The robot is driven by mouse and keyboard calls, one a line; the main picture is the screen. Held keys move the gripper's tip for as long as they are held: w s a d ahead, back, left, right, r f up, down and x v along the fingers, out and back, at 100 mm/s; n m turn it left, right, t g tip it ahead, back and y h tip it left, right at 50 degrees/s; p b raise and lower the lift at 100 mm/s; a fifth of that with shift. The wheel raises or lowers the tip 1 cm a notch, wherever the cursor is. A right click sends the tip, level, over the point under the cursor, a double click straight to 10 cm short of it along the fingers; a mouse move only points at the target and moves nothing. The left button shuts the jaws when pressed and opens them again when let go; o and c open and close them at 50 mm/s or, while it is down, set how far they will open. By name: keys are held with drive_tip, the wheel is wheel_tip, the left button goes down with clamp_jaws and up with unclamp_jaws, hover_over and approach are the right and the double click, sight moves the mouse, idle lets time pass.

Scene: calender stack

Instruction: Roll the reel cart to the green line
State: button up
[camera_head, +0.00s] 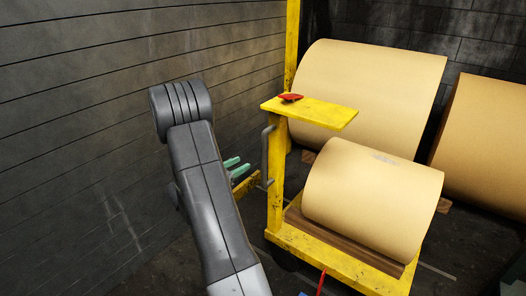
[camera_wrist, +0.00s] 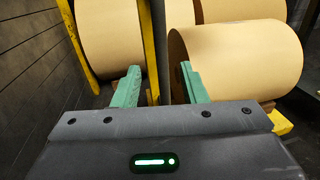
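The reel cart (camera_head: 335,262) is a yellow frame carrying a tan reel (camera_head: 372,196) on wooden strips, with a small yellow shelf (camera_head: 310,111) on a post. A grey bar handle (camera_head: 266,152) is on the post's left side. My gripper (camera_head: 237,167), with green fingers, is just left of the handle. In the wrist view my gripper (camera_wrist: 161,72) is open, its fingers apart. A dark upright bar, apparently the handle (camera_wrist: 156,45), shows beyond and between the fingers. I cannot tell whether they touch it. No green line is visible.
A red object (camera_head: 290,97) lies on the shelf. Large tan reels (camera_head: 372,88) stand behind the cart, another (camera_head: 490,140) at the right. A grey plank wall (camera_head: 80,130) runs along the left. Dark floor (camera_head: 165,265) shows between wall and cart.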

sight(262, 154)
drive_tip(key=b+x, duration=0.1)
drive_tip(key=x, duration=1)
drive_tip(key=shift+w+d, duration=0.2)
drive_tip(key=shift+d, duration=0.15)
clamp_jaws()
